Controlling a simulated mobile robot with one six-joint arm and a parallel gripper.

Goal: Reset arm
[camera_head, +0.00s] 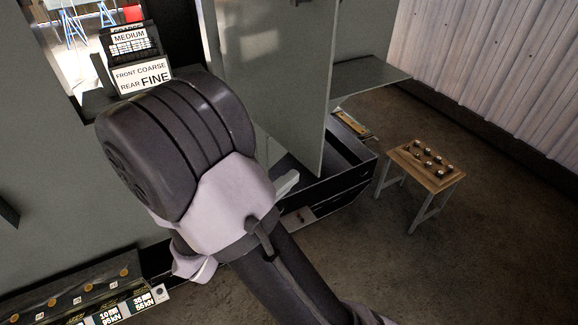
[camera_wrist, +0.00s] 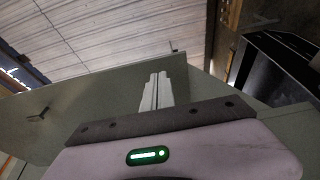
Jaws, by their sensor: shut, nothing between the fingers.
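My gripper (camera_wrist: 156,92) shows in the wrist view with its two pale fingers together and nothing between them. It points toward a grey-green panel (camera_wrist: 85,110); I cannot tell whether the fingers touch it.
A small wooden stool (camera_head: 425,168) with several small pegs stands on the open floor at right. A dark open drawer (camera_head: 345,165) juts out beside it. Signs reading "MEDIUM" and "FINE" (camera_head: 142,78) stand at upper left.

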